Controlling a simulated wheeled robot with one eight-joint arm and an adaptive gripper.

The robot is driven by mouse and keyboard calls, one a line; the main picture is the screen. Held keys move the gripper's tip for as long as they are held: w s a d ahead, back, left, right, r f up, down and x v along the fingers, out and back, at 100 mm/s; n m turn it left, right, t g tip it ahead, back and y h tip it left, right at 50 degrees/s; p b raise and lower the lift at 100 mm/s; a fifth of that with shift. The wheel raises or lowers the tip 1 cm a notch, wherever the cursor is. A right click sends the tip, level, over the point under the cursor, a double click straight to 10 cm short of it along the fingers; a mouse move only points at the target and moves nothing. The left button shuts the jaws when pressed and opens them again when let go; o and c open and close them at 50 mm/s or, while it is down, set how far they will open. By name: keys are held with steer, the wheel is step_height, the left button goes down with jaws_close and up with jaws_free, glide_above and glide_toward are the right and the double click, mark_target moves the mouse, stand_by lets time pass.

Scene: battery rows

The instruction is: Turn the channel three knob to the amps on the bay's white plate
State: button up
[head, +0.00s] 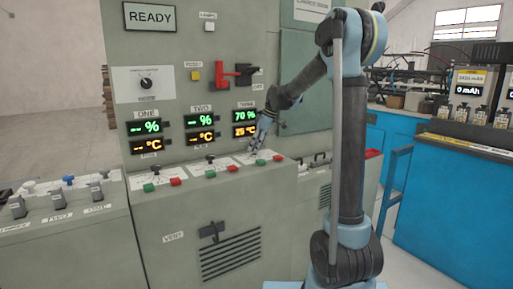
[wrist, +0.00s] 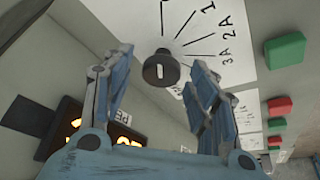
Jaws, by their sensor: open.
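The channel three display (head: 245,123) reads 70 % above an amber °C line, partly behind my arm. Below it, a white scale plate (head: 257,157) lies on the sloping console. In the wrist view, a round black knob (wrist: 161,72) with a short white mark sits on this plate. Printed lines fan out to 1, 2A and 3A; the first label is cut off. The mark looks roughly upright in the picture. My gripper (head: 262,137) is open above the plate; in the wrist view its fingers (wrist: 160,62) stand on either side of the knob. Contact cannot be told.
Green (wrist: 285,50) and red (wrist: 279,106) buttons sit beside the plate. A red lever (head: 238,75) and a selector knob (head: 146,84) are on the upright panel. A pale plate (head: 311,7) on the cabinet has unreadable small text. A blue bench (head: 455,200) stands right.

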steer(key=c, duration=1)
steer(key=shift+c, duration=0.2)
steer(key=shift+m, duration=0.4)
steer(key=m+t, duration=0.1)
steer(key=m, duration=0.3)
steer(key=shift+s+t+h, duration=0.1)
steer(key=shift+t+h, duration=0.2)
steer(key=shift+t, duration=0.1)
steer(key=m+t+h, duration=0.1)
steer(key=m, duration=0.3)
steer(key=shift+a, duration=0.15)
steer(key=m+h, duration=0.1)
steer(key=m, duration=0.1)
steer(key=m+t+h, duration=0.1)
steer(key=m, duration=0.1)
steer(key=shift+a+m, duration=0.15)
steer(key=shift+m, duration=0.25)
steer(key=shift+m+h, duration=0.8)
steer(key=shift+m, duration=1.2)
